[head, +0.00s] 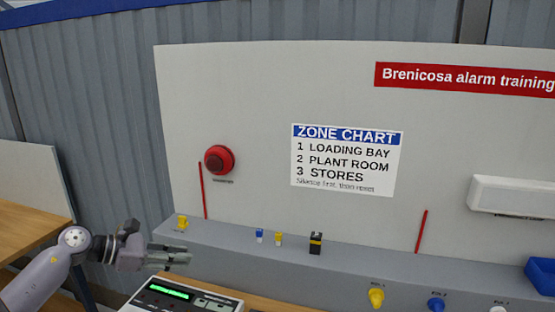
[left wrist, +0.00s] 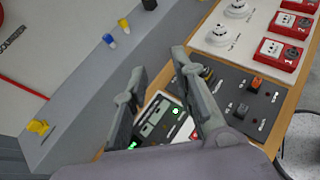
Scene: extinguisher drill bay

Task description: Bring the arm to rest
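My left arm (head: 40,278) comes in from the lower left of the head view. Its left gripper (head: 184,258) points right, above the back left of a control panel (head: 172,305) with a lit green display. In the left wrist view the two fingers of the left gripper (left wrist: 160,62) stand apart with nothing between them. The panel (left wrist: 158,122) with green lights shows beyond and between them. I cannot tell how high the gripper is above the panel. My right gripper is in neither view.
A grey ledge (head: 330,265) runs behind, bearing a yellow knob (head: 183,222), small blue and yellow pieces and a black-and-yellow block (head: 316,243). A red alarm sounder (head: 219,158) is on the white board. In the wrist view, red call points (left wrist: 279,52) and a dark switch plate (left wrist: 250,100) lie right.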

